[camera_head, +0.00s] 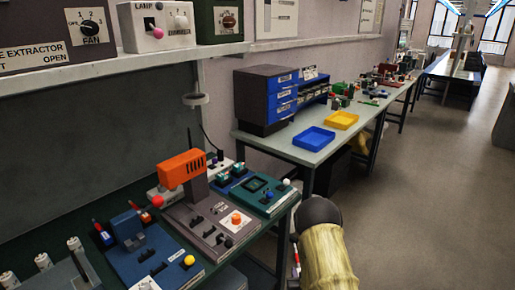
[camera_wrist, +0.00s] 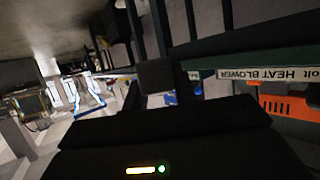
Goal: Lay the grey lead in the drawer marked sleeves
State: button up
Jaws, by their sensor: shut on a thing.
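A dark cabinet with blue drawer fronts (camera_head: 285,94) stands on the far bench in the head view. Its drawers look shut, and their white labels are too small to read, so I cannot tell which one is marked sleeves. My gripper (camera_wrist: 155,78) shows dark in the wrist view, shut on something. A dark grey block shows at its tips, but I cannot tell if it is a finger or the held thing. I cannot make out the grey lead in either view. My gripper is hidden in the head view, well short of the cabinet.
A blue tray (camera_head: 314,139) and a yellow tray (camera_head: 342,120) lie in front of the cabinet. The HEAT BLOWER label (camera_wrist: 268,74) is upside down in the wrist view. Open floor (camera_head: 440,180) lies to the right.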

jog(key=shift+d+f, duration=0.4)
jog(key=shift+f, duration=0.05)
jog(key=shift+a, duration=0.1)
jog(key=shift+r, duration=0.1)
notch_tip(320, 180, down, 10)
jog(key=b, duration=1)
jog(key=s+r+p, duration=0.2)
jog(key=r+p, duration=0.6)
jog(key=r, duration=0.1)
jog(key=s+r+p, duration=0.2)
jog(key=r+p, duration=0.7)
jog(key=r, duration=0.1)
jog(key=shift+s+r, duration=0.1)
